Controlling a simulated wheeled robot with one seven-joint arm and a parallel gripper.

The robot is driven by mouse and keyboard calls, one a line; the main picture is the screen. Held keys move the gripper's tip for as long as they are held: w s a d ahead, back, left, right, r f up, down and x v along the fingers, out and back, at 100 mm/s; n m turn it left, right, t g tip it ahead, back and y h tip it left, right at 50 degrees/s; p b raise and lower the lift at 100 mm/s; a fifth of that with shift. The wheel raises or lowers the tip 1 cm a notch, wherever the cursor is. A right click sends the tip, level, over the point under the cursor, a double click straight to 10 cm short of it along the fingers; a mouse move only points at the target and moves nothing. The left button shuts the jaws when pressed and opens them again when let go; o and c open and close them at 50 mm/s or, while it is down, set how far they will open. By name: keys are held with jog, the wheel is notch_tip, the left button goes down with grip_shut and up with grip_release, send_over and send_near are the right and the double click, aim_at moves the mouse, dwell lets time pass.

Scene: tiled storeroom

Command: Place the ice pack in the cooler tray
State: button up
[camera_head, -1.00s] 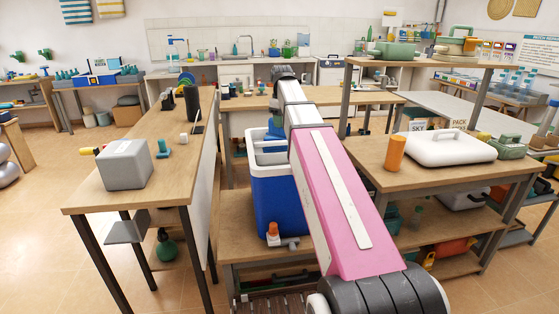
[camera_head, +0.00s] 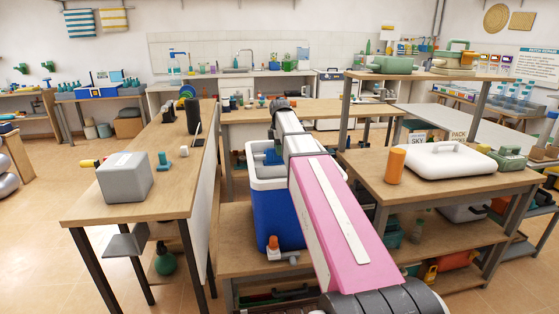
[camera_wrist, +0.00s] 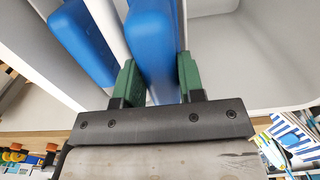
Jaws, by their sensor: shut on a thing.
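My gripper (camera_wrist: 160,78) has green finger pads and is shut on a blue ice pack (camera_wrist: 152,35), which stands on edge between them. A second blue pack (camera_wrist: 82,38) shows to its left in the wrist view, with a white strip between the two. Pale walls of the cooler's inside (camera_wrist: 250,60) lie around and to the right of the held pack. In the head view, the blue cooler (camera_head: 272,212) with a white rim stands on a low wooden shelf. Whether the held pack touches the tray cannot be told.
A wooden table with a grey box (camera_head: 125,178) stands left of the cooler. On the right, a higher table holds an orange cylinder (camera_head: 396,165) and a white case (camera_head: 450,160). An orange-topped item (camera_head: 274,245) lies in front of the cooler.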

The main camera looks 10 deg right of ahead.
aim_at(280, 158)
jog(key=shift+f, duration=2.1)
jog(key=shift+f, duration=0.1)
jog(key=o, duration=0.8)
notch_tip(280, 158, up, 12)
jog(key=shift+r, duration=0.15)
